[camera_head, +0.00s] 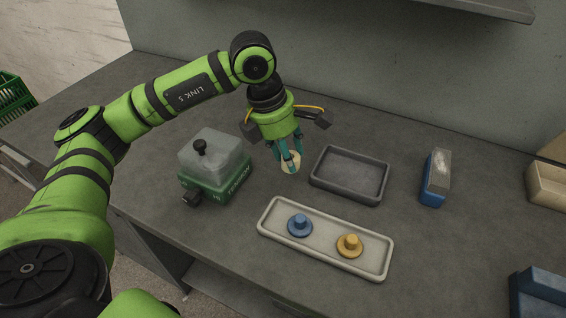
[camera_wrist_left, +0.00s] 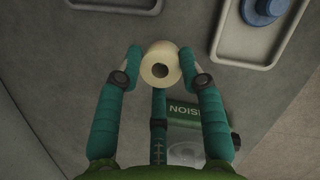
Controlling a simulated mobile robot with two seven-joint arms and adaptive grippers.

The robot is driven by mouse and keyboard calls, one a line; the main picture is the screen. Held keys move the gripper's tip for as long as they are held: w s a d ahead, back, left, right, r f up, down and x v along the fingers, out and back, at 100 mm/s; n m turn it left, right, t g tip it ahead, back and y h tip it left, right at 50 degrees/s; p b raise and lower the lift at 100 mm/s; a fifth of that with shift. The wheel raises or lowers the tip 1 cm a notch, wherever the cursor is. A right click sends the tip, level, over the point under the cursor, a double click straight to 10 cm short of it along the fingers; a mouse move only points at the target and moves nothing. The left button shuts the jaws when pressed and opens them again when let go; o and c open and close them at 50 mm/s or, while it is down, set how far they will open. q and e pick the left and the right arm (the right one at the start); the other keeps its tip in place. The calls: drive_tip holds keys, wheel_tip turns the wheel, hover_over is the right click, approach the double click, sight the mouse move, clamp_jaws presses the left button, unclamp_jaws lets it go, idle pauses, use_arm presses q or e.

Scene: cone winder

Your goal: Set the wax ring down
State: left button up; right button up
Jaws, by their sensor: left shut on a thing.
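A cream wax ring (camera_head: 291,167) with a round hole is between the fingers of my left gripper (camera_head: 289,157), which is shut on it. The ring also shows in the wrist view (camera_wrist_left: 160,52), its hole facing the camera, with teal fingers on both sides. My left gripper points down over the worktop, left of the dark grey tray (camera_head: 345,197) and behind the pale tray (camera_head: 325,238). I cannot tell whether the ring touches the worktop. My right gripper is not in view.
The pale tray holds a blue flanged piece (camera_head: 299,225) and a yellow one (camera_head: 349,244). A green tension unit (camera_head: 222,184) with a clear cover stands left of the gripper. A blue-and-white block (camera_head: 436,180) stands right of the empty dark tray. A beige bin (camera_head: 548,190) is farther right.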

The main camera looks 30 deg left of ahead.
use_arm(q)
drive_tip(key=shift+s+a+f, duration=0.1)
drive_tip(key=shift+a+f, duration=0.35)
drive_tip(key=shift+a, duration=0.2)
drive_tip(key=shift+f+p, duration=0.45)
drive_tip(key=shift+f, duration=1.5)
drive_tip(key=shift+f, duration=0.2)
drive_tip(key=o, duration=0.9)
drive_tip(key=shift+o, duration=0.2)
